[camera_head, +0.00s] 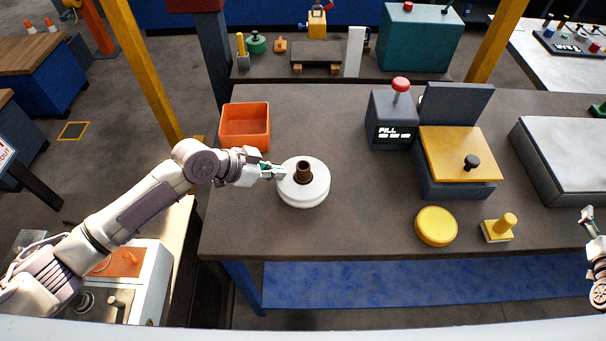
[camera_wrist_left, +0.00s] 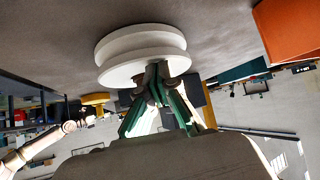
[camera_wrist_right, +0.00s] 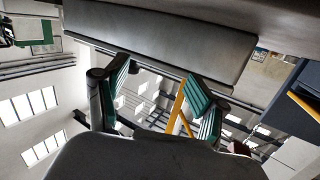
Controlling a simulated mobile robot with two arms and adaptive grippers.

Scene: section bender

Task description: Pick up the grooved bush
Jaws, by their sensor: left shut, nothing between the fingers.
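The grooved bush (camera_head: 304,172) is a short dark brown cylinder with an open top. It stands upright on a white round stand (camera_head: 303,193), which also shows in the left wrist view (camera_wrist_left: 135,48). My left gripper (camera_head: 282,171) is at the left side of the bush, over the stand, with its fingers shut and nothing between them. In the left wrist view its green fingertips (camera_wrist_left: 157,72) meet close to the stand, and the bush cannot be made out clearly there. My right gripper (camera_wrist_right: 160,85) is open and empty, far off at the right edge of the head view (camera_head: 588,218).
An orange bin (camera_head: 245,125) stands behind my left gripper. To the right are a grey box with a red button (camera_head: 392,120), a yellow-topped machine (camera_head: 458,153), a yellow disc (camera_head: 436,226) and a yellow knobbed block (camera_head: 498,228). The table right of the stand is clear.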

